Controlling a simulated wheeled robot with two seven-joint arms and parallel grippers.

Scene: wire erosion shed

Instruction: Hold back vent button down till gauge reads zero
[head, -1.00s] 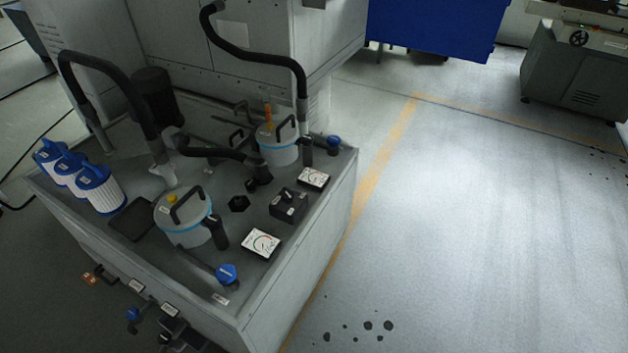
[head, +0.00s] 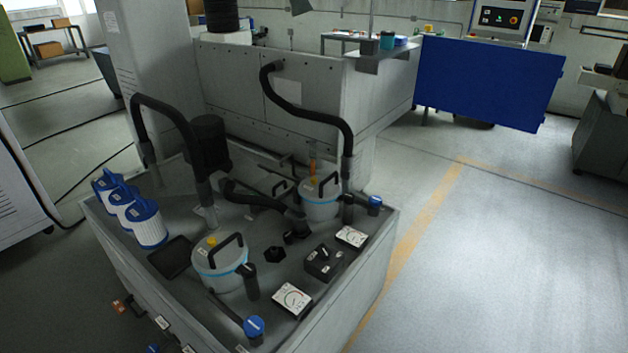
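The back filter canister (head: 320,205) is grey with a pale blue band and a black handle, on the far right part of the bench top. An orange upright piece (head: 312,166) shows at its lid; I cannot tell whether this is the vent button or something behind it. The back gauge (head: 351,236) is a white dial right of it, too small to read. The front canister (head: 219,266) has a yellow button (head: 211,241) on its lid. The front gauge (head: 291,299) has a white face; its reading is unclear. Neither gripper is in view.
A black hose (head: 300,107) arches down beside the back canister. A dark box with a knob (head: 324,262) sits between the gauges. Blue valve handles (head: 254,327) and white-blue filters (head: 148,226) stand on the bench. The floor to the right (head: 490,270) is clear.

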